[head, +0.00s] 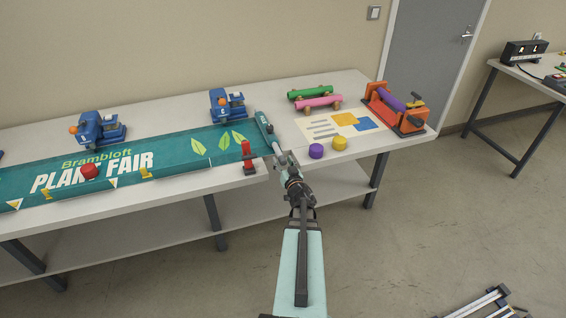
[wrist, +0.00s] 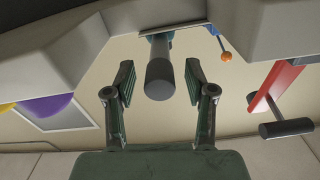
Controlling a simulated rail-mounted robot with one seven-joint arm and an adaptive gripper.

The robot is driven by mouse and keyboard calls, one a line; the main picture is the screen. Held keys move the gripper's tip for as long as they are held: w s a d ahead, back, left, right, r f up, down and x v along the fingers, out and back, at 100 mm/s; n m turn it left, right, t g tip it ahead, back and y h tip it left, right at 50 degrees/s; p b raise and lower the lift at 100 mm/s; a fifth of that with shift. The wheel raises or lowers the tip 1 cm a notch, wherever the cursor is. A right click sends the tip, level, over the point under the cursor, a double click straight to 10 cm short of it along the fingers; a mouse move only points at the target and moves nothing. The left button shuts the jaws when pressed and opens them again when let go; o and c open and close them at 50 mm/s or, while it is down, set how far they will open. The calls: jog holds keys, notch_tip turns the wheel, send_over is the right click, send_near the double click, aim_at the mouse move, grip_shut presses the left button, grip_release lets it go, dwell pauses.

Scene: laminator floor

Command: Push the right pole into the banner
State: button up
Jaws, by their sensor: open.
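The teal banner (head: 60,180) lies along the table, lettered "Brambloft Plant Fair" with pale leaves. At its right end is the right pole (head: 265,124), a thin bar lying across the table. How deep it sits in the banner cannot be told. My gripper (head: 280,154) is at the pole's near end, over the table's front edge. In the wrist view my gripper (wrist: 159,78) is open, with a finger on each side of the pole's dark round end (wrist: 160,80). Gaps show on both sides of it, so the fingers are not closed on it.
A red upright tool (head: 248,157) stands close left of my gripper. Purple (head: 316,151) and yellow (head: 340,143) round pieces lie to the right. Blue clamps (head: 228,104) stand behind the banner. An orange roller device (head: 395,108) stands at the right end.

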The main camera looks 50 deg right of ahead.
aim_at(280, 156)
grip_shut()
jog(key=x, duration=0.4)
grip_release()
jog(key=v, duration=1.2)
